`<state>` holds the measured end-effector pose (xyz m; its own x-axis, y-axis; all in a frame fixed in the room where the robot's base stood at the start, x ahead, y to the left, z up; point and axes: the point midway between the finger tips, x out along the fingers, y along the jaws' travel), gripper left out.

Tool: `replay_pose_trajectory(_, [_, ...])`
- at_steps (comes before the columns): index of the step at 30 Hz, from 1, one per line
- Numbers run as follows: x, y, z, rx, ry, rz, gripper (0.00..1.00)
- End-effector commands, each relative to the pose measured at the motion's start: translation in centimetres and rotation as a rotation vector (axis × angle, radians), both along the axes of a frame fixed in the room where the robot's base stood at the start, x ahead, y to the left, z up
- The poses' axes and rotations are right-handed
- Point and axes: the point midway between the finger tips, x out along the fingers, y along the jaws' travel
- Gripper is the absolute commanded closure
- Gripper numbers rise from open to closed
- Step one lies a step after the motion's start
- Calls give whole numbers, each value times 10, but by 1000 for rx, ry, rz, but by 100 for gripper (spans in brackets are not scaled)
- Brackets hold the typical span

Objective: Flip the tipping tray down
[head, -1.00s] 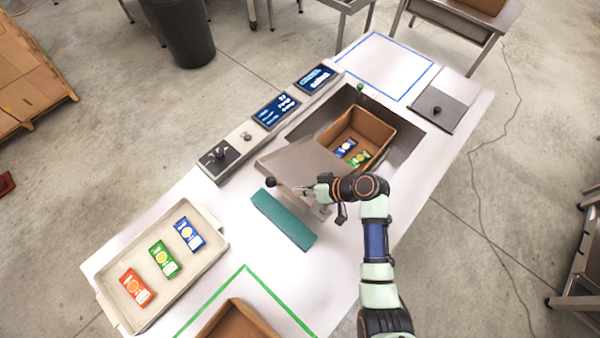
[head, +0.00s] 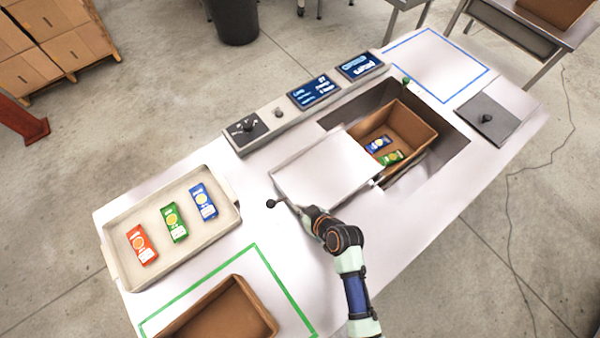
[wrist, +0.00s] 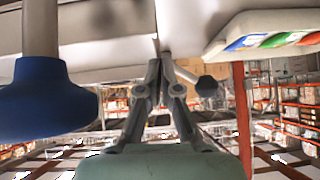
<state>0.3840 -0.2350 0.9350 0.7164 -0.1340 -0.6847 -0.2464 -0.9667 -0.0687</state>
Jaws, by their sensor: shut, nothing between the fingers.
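The tipping tray (head: 330,172) is a pale flat metal plate in the head view, left of the open bench recess. Its right end overlaps the near left edge of a brown box (head: 415,122) holding a blue and a green packet. A dark round knob (head: 271,203) shows at the tray's left corner. My gripper (head: 295,208) is shut and empty at the tray's near left edge, close to the knob. In the wrist view, the shut fingers (wrist: 163,60) reach the pale edge with the dark knob (wrist: 206,86) to their right. Whether they touch the tray is unclear.
A shallow tray (head: 118,212) with red, green and blue packets stands at the left. A brown box (head: 232,310) stands in the green outline. Screens and a control panel (head: 247,130) line the back edge. The blue-outlined area (head: 437,62) is clear.

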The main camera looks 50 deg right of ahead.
Motion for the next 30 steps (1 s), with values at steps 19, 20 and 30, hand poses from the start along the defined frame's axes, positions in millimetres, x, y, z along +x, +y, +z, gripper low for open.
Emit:
replay_pose_trajectory(19, [-7, 7, 12, 14, 30, 10, 100])
replay_pose_trajectory(20, [-6, 6, 20, 11, 26, 11, 100])
replay_pose_trajectory(30, [-46, 12, 81, -3, 7, 2, 100])
